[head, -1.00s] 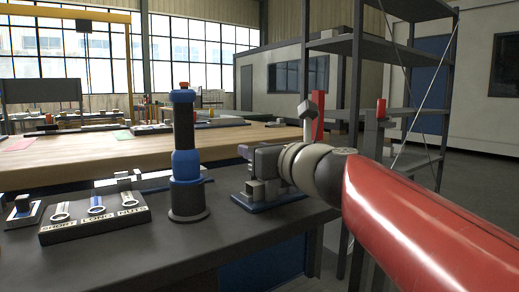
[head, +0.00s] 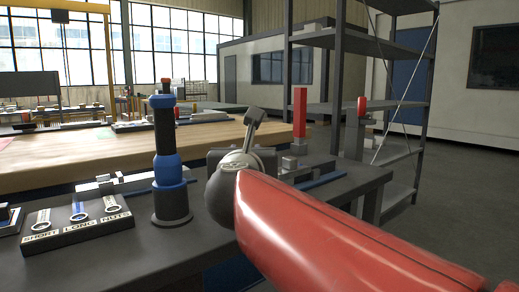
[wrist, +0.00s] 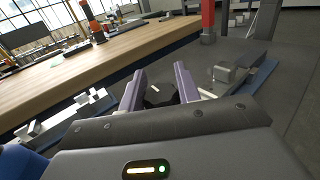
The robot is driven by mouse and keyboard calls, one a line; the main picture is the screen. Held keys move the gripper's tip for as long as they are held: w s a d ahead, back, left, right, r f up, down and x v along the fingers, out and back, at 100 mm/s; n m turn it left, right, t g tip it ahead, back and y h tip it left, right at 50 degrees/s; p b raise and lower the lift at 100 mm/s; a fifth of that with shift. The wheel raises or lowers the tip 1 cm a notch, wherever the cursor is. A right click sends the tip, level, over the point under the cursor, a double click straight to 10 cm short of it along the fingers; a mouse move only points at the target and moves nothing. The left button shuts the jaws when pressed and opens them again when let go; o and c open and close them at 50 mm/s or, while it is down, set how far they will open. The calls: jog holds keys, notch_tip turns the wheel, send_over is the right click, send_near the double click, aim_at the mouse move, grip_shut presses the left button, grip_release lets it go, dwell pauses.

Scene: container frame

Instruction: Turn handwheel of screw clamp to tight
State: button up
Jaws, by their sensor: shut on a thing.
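In the wrist view, a round black handwheel (wrist: 158,96) with a small white mark lies between the two purple fingers of my gripper (wrist: 158,90). The fingers stand on either side of its rim, shut on it. A light metal piece (wrist: 206,94) shows just right of the right finger. In the head view, my gripper (head: 222,158) is at the dark bench, largely covered by my red arm, and the handwheel is hidden there. How far the screw is turned cannot be told.
A blue-and-black column (head: 169,165) stands left of my gripper. A labelled tray (head: 76,222) lies further left. A grey block on a blue base (wrist: 225,73) and a red post (head: 300,112) are to the right. A wooden table (head: 120,155) lies behind.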

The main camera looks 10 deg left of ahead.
jog(key=m+h, duration=0.3)
jog(key=h, duration=0.2)
jog(key=shift+d+f, duration=0.1)
jog(key=shift+d+m+h, duration=0.2)
jog(key=shift+m+h, duration=1.1)
jog(key=shift+h, duration=0.6)
jog(key=shift+d+h, duration=0.1)
jog(key=shift+h, duration=0.2)
jog(key=o, duration=1)
notch_tip(320, 180, up, 20)
jog(key=p, duration=0.6)
jog(key=shift+c, duration=0.2)
